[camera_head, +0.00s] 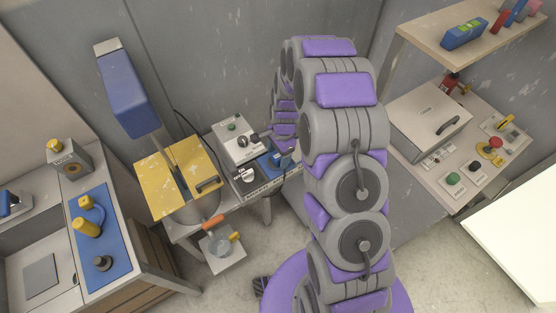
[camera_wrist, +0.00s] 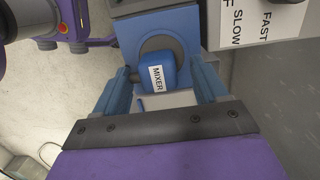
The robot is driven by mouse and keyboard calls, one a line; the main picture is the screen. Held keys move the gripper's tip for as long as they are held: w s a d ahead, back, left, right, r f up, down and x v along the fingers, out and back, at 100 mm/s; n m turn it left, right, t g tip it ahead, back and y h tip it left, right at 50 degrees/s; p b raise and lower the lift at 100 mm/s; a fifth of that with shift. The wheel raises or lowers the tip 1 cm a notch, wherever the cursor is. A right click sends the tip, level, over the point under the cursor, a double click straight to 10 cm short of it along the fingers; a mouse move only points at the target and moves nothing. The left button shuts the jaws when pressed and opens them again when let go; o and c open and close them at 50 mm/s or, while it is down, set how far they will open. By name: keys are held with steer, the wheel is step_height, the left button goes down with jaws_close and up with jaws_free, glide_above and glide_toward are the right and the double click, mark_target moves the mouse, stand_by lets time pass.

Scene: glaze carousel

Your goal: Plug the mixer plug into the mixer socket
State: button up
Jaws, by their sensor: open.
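The blue mixer plug (camera_wrist: 159,73), with a white MIXER label, shows in the wrist view between the blue fingers of my gripper (camera_wrist: 163,84). The gripper is open, with a gap on each side of the plug. The plug sits against a dark round ring on a blue box (camera_wrist: 128,38), which looks like the socket. The plug hides the ring's middle, so I cannot tell how deep it sits. In the head view my arm reaches to the bench at the back, and the gripper is mostly hidden beside a blue unit (camera_head: 275,161).
A grey control box (camera_head: 238,140) stands by the blue unit. A plate marked FAST and SLOW (camera_wrist: 255,18) is close to the right finger. A yellow-lidded bucket (camera_head: 180,178) with a blue mixer head (camera_head: 133,95) stands to the left. A shelf (camera_head: 480,42) overhangs at right.

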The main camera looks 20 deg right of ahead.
steer(key=shift+a+f, duration=0.15)
steer(key=shift+f, duration=0.45)
steer(key=c, duration=1.1)
steer(key=shift+r, duration=0.1)
steer(key=shift+r, duration=0.5)
step_height(320, 180, up, 3)
steer(key=shift+s+f+p, duration=0.1)
steer(key=shift+s+p, duration=0.05)
steer(key=shift+p, duration=0.55)
steer(key=s+d, duration=0.1)
steer(key=s, duration=0.4)
steer(key=s+d+p, duration=0.1)
steer(key=s+d, duration=0.1)
steer(key=s, duration=0.3)
steer(key=s+d+r+p, duration=0.1)
steer(key=s, duration=0.4)
steer(key=shift+d, duration=0.4)
